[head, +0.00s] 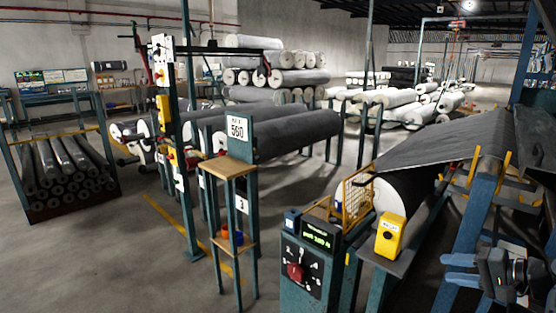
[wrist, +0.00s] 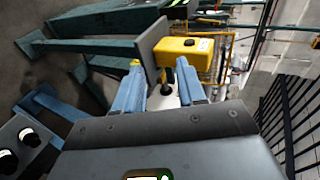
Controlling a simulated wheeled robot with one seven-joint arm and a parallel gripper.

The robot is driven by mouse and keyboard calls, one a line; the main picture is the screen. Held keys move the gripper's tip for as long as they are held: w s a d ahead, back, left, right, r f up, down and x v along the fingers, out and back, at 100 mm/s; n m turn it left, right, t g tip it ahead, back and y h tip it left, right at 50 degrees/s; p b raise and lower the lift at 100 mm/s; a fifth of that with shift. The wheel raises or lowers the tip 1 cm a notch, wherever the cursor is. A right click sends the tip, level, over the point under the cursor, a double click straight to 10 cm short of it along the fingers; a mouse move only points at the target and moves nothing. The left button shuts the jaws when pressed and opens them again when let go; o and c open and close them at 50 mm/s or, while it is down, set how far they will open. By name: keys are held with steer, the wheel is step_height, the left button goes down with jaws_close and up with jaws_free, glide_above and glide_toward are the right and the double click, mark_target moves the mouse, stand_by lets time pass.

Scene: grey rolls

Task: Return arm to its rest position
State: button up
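My gripper (head: 446,269) is at the lower right of the head view, with its blue fingers pointing left. The wrist view shows the two fingers (wrist: 160,66) apart with a gap and nothing held between them. A yellow box (head: 389,236) with a label stands on a small ledge to the left of my gripper, apart from it in the head view. In the wrist view the yellow box (wrist: 183,49) shows beyond the fingertips, with a dark round knob below it.
A control pedestal (head: 301,272) with a red switch and green display stands left of the yellow box. A large roll (head: 393,194) on a blue frame is behind it. A wooden-topped stand (head: 228,168) is further left. Open floor (head: 120,260) lies at lower left.

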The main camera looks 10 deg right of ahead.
steer(key=s+a+f+n+g+h, duration=0.15)
steer(key=s+f+h, duration=0.25)
steer(key=s+f, duration=0.4)
steer(key=s+a+f+g+h, duration=0.1)
steer(key=s+a+f+h, duration=0.2)
steer(key=s+f, duration=0.5)
steer(key=s+a+f+n+h, duration=0.1)
steer(key=s+a+n+h, duration=0.15)
steer(key=s, duration=0.55)
steer(key=s+a+r+n+t, duration=0.3)
steer(key=s+a+r, duration=0.3)
steer(key=s+a, duration=0.45)
steer(key=s+a+r+n+t+y, duration=0.1)
steer(key=s+a+r+n, duration=0.1)
steer(key=s+a+r, duration=0.3)
steer(key=s+a+r+n+t+y, duration=0.2)
steer(key=s+a+r, duration=0.2)
steer(key=r, duration=0.6)
steer(key=shift+s+a+r, duration=0.3)
steer(key=shift+s+a, duration=0.1)
steer(key=shift+s, duration=0.2)
